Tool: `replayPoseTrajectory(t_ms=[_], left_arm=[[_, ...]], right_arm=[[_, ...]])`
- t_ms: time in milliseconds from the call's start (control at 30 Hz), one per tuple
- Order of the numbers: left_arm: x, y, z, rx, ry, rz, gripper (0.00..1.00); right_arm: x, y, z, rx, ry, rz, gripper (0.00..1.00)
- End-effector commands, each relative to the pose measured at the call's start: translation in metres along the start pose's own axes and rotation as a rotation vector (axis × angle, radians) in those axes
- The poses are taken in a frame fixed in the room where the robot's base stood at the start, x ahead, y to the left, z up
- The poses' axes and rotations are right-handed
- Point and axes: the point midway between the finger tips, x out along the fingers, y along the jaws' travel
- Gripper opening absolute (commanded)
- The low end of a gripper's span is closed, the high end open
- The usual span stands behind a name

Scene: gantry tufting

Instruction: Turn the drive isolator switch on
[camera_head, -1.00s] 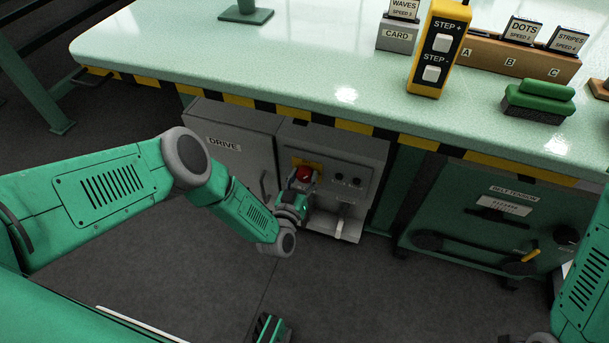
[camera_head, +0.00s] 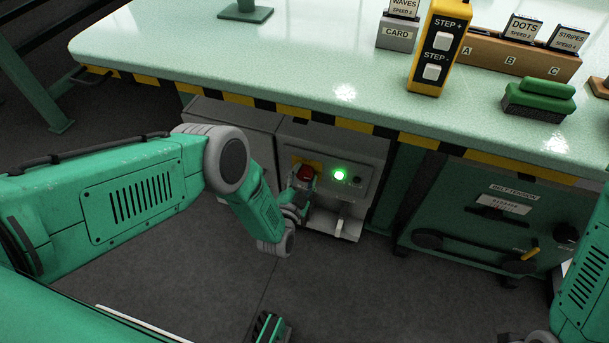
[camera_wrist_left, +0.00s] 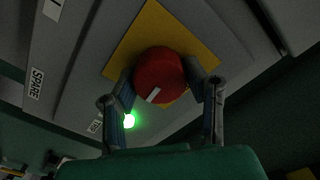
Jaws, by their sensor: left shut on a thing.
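The drive isolator switch is a round red knob (camera_head: 305,173) on a yellow plate (camera_head: 313,163), on the grey drive cabinet's front panel below the table. My left gripper (camera_head: 300,187) is at the knob and partly covers it in the head view. In the left wrist view my left gripper's two fingers stand on either side of the red knob (camera_wrist_left: 160,76), shut on it. A white pointer mark on the knob lies slanted there. A green lamp (camera_head: 340,174) beside the switch is lit; it also glows in the left wrist view (camera_wrist_left: 129,121).
The table edge (camera_head: 270,106) with yellow-black stripes overhangs the cabinet. A small shelf-like bracket (camera_head: 343,227) sits below the lamp. A belt tension panel (camera_head: 505,200) stands to the right. The floor in front of the cabinet is open.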

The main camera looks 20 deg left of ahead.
Motion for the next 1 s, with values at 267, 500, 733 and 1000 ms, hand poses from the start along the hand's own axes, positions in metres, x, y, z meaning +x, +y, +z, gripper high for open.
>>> replayPoseTrajectory(t_ms=[267,500,733,1000], left_arm=[[-0.0049,0.0042,0.0052,0.100,-0.013,0.012,0.11],[-0.0053,0.0041,0.0057,0.124,-0.015,0.012,0.11],[-0.0056,0.0042,0.0058,0.125,-0.015,0.013,0.11],[-0.0041,0.0028,0.0037,0.124,-0.009,0.009,0.61]], right_arm=[[0.0019,0.0000,0.0001,0.000,0.000,0.000,0.40],[0.0020,0.0000,0.0001,0.000,0.000,0.000,0.40],[0.0020,0.0000,0.0001,0.000,0.000,0.000,0.40],[0.0019,0.0000,0.0001,0.000,0.000,0.000,0.40]])
